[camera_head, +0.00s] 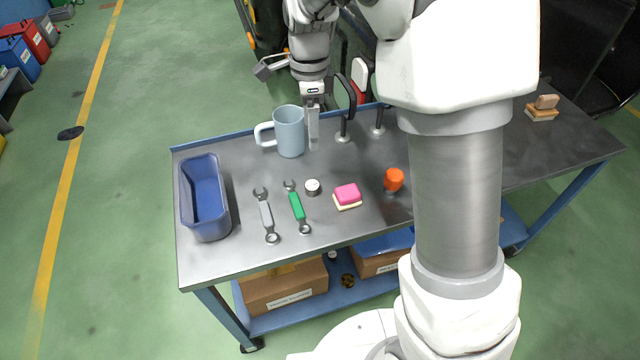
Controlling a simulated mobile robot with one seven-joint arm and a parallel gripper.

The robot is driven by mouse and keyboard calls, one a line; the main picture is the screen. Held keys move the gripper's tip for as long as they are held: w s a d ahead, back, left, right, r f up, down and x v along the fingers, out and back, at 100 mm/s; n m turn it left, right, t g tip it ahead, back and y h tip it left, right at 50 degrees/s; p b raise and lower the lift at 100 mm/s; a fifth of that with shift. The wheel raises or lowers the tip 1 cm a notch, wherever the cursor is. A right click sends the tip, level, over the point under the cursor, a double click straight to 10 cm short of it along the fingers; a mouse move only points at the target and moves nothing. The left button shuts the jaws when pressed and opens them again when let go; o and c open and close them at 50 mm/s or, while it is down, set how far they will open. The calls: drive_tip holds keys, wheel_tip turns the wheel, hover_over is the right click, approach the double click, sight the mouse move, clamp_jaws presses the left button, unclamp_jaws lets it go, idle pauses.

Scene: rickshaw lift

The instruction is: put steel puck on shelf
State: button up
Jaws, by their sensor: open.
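The steel puck (313,187), a small short cylinder with a bright top and dark side, stands on the grey metal top of the workbench (240,256). It is right of a green-handled wrench and left of a pink block. The blue lower shelf (290,319) shows under the bench top, partly hidden by that top and by my arm. My gripper (314,141) points down just right of the light blue mug, behind the puck and apart from it. Its jaws are open and I see nothing held; the gap between the fingers is hard to make out.
The mug (290,132), blue bin (204,198), grey wrench (266,216), green wrench (297,207), pink block (347,195) and orange cylinder (394,179) stand around the puck. Black-handled tools (344,110) rise behind. Cardboard boxes (284,289) fill part of the shelf.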

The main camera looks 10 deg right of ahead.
drive_tip(key=b, duration=0.2)
hover_over(312, 185)
drive_tip(key=f, duration=1.1)
drive_tip(key=shift+w+f, duration=0.2)
drive_tip(key=shift+f, duration=0.15)
drive_tip(key=shift+s+f+b, duration=0.15)
drive_tip(key=shift+f+b, duration=0.55)
drive_tip(key=shift+f, duration=2.1)
clamp_jaws()
